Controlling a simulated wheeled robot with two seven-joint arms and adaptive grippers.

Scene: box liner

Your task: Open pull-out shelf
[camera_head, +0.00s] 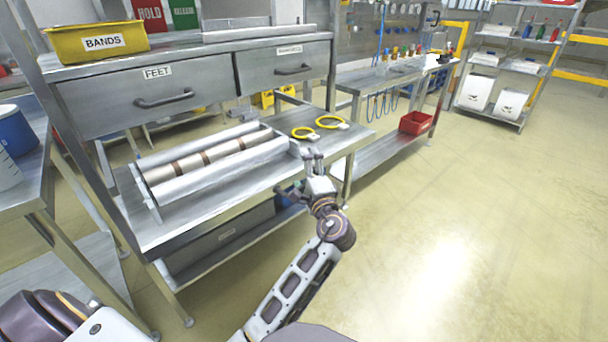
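A grey metal shelf (200,212) sits below two labelled drawers at the workbench and sticks out toward me. It bears a long roll holder and yellow rings; I cannot tell how far it is pulled out.
The roll holder (150,205) and yellow rings (331,122) lie on the shelf. The FEET drawer (120,103) and its neighbour (262,71) are shut above. A yellow BANDS bin (70,46) stands on top. A red bin (416,123) sits behind. Floor at right is clear.

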